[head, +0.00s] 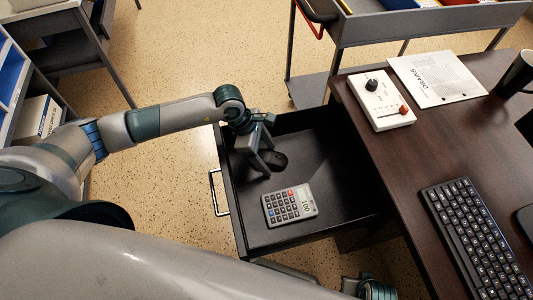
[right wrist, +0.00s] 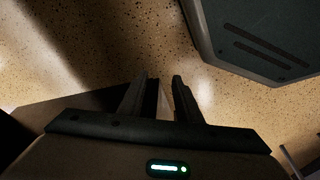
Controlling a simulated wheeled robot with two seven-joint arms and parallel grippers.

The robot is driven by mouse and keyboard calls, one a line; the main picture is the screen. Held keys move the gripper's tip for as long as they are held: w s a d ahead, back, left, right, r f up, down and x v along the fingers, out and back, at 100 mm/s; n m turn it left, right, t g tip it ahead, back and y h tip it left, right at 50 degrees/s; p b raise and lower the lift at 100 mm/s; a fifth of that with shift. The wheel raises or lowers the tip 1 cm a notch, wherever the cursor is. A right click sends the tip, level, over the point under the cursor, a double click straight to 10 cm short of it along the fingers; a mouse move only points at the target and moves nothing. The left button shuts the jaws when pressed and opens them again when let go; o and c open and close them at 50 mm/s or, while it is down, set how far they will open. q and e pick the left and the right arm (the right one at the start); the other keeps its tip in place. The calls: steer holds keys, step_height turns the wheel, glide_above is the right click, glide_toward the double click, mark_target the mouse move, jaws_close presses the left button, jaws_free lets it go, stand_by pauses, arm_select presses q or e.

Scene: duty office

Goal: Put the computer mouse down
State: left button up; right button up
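The dark computer mouse (head: 279,161) is inside the pulled-out black drawer (head: 312,152), towards its far left part. My left gripper (head: 269,158) reaches down into the drawer at the mouse. Its two fingers are apart, with the mouse at their tips and partly hidden by them. I cannot tell whether the fingers press on the mouse or whether it rests on the drawer floor. My right gripper (right wrist: 158,98) has its fingers apart with nothing between them, over the floor in the right wrist view.
A grey calculator (head: 289,205) lies in the drawer near the mouse. The drawer floor to the right is clear. The dark desk (head: 405,160) holds a white control box (head: 380,100), a paper (head: 437,78), a black mug (head: 515,74) and a keyboard (head: 475,238). A cart (head: 400,25) stands behind.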

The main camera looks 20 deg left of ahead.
arm_select(q)
steer(key=shift+r, duration=0.25)
steer(key=v, duration=1.1)
steer(key=shift+a+r, duration=0.2)
steer(key=shift+r, duration=0.1)
arm_select(e)
steer(key=shift+s+r, duration=0.15)
steer(key=shift+r, duration=0.2)
arm_select(q)
steer(key=shift+w, duration=0.1)
arm_select(e)
steer(key=shift+s, duration=0.2)
